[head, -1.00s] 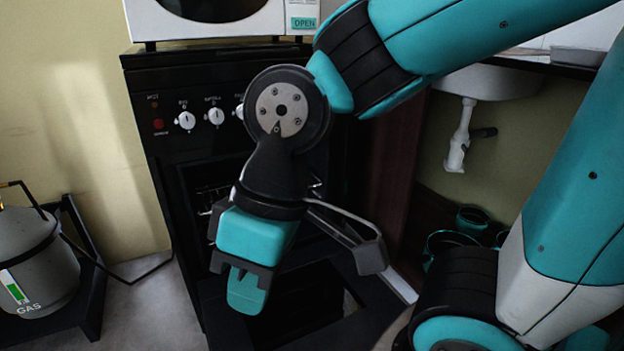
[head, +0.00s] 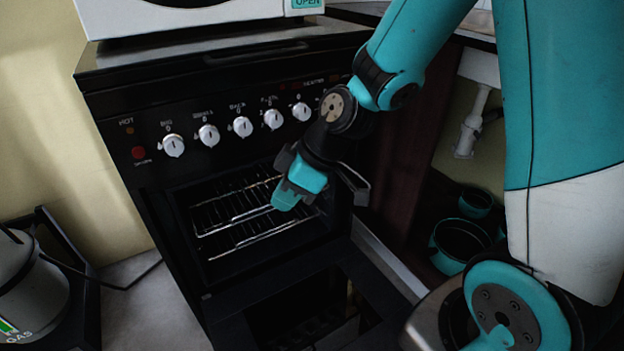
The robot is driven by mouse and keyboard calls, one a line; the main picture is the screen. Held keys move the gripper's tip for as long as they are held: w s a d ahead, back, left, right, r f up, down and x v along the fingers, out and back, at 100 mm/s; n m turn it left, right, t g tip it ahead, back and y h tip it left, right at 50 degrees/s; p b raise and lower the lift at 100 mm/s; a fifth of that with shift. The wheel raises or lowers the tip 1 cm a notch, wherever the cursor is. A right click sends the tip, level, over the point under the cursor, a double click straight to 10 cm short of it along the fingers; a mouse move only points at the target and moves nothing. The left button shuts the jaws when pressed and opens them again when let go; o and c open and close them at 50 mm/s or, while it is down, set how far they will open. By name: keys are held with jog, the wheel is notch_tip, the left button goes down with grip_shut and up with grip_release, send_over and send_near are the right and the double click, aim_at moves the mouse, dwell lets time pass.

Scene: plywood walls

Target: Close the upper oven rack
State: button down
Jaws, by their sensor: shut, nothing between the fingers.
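The black oven (head: 150,190) stands in the middle of the head view with its door (head: 235,335) folded down at the bottom. Wire racks show inside the cavity. The upper rack (head: 222,200) is above a lower rack (head: 240,243), and its front bar runs toward my gripper. My gripper (head: 284,203) is shut and empty, pointing down and left at the right part of the cavity opening, close to the upper rack's front bar. I cannot tell whether it touches the bar. The gripper and wrist hide the right end of the upper rack.
A white microwave (head: 190,22) sits on the oven top. A row of white knobs (head: 242,127) lines the front panel. A grey gas cylinder (head: 32,290) stands at the left. Teal pots (head: 460,240) and a sink pipe (head: 469,130) are at the right.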

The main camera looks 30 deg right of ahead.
jog(key=w+d+f+n+t+h+p, duration=0.1)
jog(key=w+d+f+n+t+p, duration=0.15)
jog(key=d+f+p, duration=0.4)
jog(key=w+d+f+n+t+h+p, duration=0.1)
jog(key=w+d+f+t+h, duration=0.2)
jog(key=d, duration=0.6)
jog(key=w+a+f+g+y+b, duration=0.1)
jog(key=w+a+f, duration=0.1)
jog(key=w+f, duration=0.6)
jog(key=shift+w+f, duration=0.15)
jog(key=shift+w, duration=0.45)
jog(key=shift+a+m, duration=0.1)
jog(key=shift+m, duration=0.15)
